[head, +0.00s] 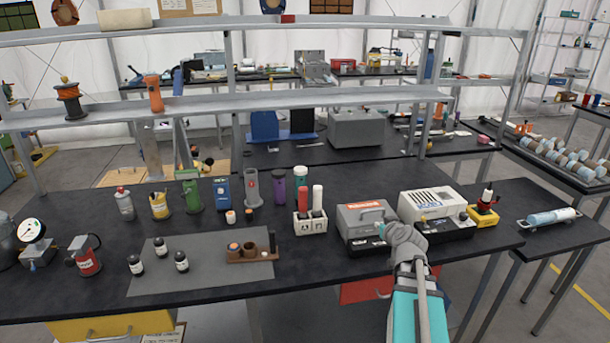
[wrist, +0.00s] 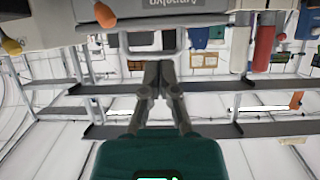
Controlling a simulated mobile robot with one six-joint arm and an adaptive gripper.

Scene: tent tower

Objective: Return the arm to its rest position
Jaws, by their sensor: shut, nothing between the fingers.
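My gripper (wrist: 158,72) shows in the wrist view with its two dark fingers together and nothing between them. In the head view my arm comes up from the lower right, teal and grey, and its grey end is in front of the workbench (head: 210,300) by the grey box with a handle (head: 362,218). The fingers themselves are hard to make out there. The wrist view looks upside down, with shelving and the white tent wall behind the fingers.
A white-topped device (head: 432,205) and a yellow-based tool (head: 484,212) stand right of the grey box. A white holder with red and white tubes (head: 310,223) stands left of it. Several bottles and a grey mat (head: 205,283) fill the left side. A shelf (head: 250,104) spans the back.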

